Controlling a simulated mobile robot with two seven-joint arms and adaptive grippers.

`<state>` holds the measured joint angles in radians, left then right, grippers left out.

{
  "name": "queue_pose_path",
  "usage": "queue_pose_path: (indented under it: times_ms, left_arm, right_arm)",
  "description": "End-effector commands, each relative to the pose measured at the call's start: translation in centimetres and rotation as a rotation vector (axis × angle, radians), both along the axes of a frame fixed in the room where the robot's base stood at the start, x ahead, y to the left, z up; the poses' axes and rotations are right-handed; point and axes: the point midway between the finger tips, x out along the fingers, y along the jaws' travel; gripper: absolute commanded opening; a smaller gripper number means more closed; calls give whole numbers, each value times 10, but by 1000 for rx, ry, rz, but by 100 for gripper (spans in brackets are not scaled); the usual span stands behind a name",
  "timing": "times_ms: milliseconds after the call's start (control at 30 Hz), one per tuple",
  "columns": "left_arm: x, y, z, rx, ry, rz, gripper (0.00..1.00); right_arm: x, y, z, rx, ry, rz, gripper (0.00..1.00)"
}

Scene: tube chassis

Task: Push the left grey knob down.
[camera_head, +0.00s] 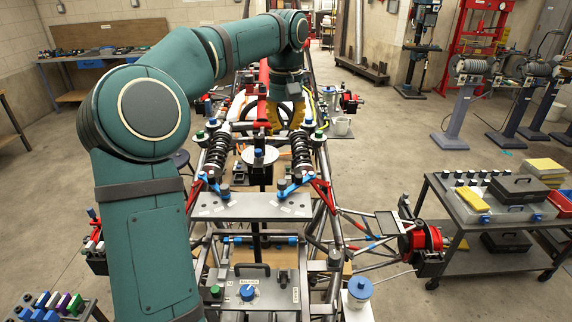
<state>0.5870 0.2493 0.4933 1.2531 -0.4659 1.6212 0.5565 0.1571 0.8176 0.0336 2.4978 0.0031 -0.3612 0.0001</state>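My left arm comes in from the left, and its wrist points down over the far part of the tube chassis (322,203). My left gripper (286,115) is at its end, small and far off, among yellow parts; I cannot tell whether it is open or shut. A left grey knob cannot be made out for certain. Small dark and blue fittings sit around the grey cross plate (252,207), and a blue knob (248,292) sits on the near panel (275,290). The gripper is well beyond both plates. My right gripper is not in view.
Two black coil springs (301,152) rise on the chassis between the gripper and the cross plate. A cart (462,212) with cases stands at the right. A red wheel hub (420,240) juts out towards it. The floor at the left is mostly clear.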

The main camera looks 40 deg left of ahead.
Motion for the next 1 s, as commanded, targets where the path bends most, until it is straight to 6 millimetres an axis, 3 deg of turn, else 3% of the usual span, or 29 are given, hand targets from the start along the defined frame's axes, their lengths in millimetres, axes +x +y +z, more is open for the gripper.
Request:
queue_pose_path:
  times_ms: [367, 533, 1000]
  left_arm:
    - [0, 0, 0, 0, 0, 0, 0]
    - [0, 0, -9, -1, 1, 0, 0]
    - [-1, 0, -95, -1, 4, 1, 0]
  right_arm:
    - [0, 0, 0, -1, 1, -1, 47]
    - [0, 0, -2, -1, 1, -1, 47]
    - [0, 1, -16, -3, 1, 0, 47]
